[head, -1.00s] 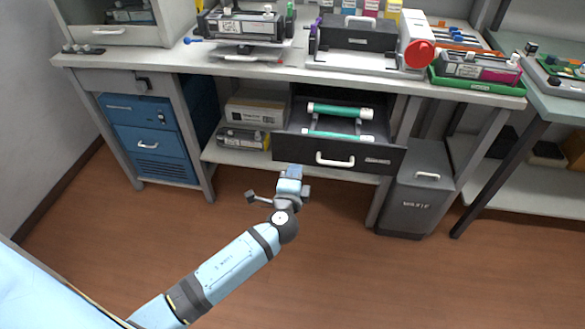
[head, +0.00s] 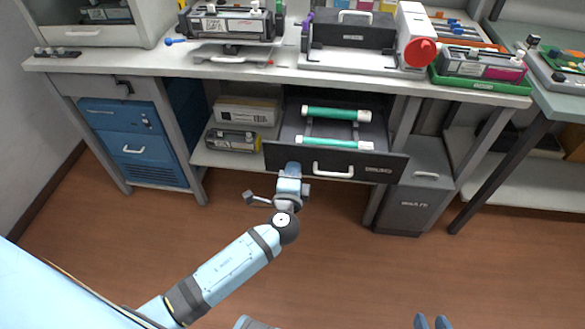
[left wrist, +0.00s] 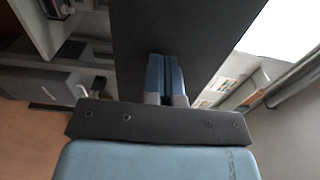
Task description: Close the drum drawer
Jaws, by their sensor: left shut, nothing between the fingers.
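The drum drawer (head: 381,169) under the bench is pulled open, with a dark front and a pale handle (head: 333,172). Two green drums with white ends, a rear one (head: 335,114) and a front one (head: 325,143), lie inside it. My left gripper (head: 291,168) is shut and empty at the drawer front, left of the handle. In the left wrist view the closed blue fingers (left wrist: 165,75) point at the dark drawer front (left wrist: 180,30); whether they touch it I cannot tell. My right gripper (head: 433,322) shows only its fingertips at the bottom edge, slightly apart.
A blue cabinet (head: 138,148) stands left under the bench. Boxes sit on the lower shelf (head: 205,156) beside the drawer. A grey waste bin (head: 412,190) stands right of the drawer. The benchtop above holds cartridges and devices. The floor in front is clear.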

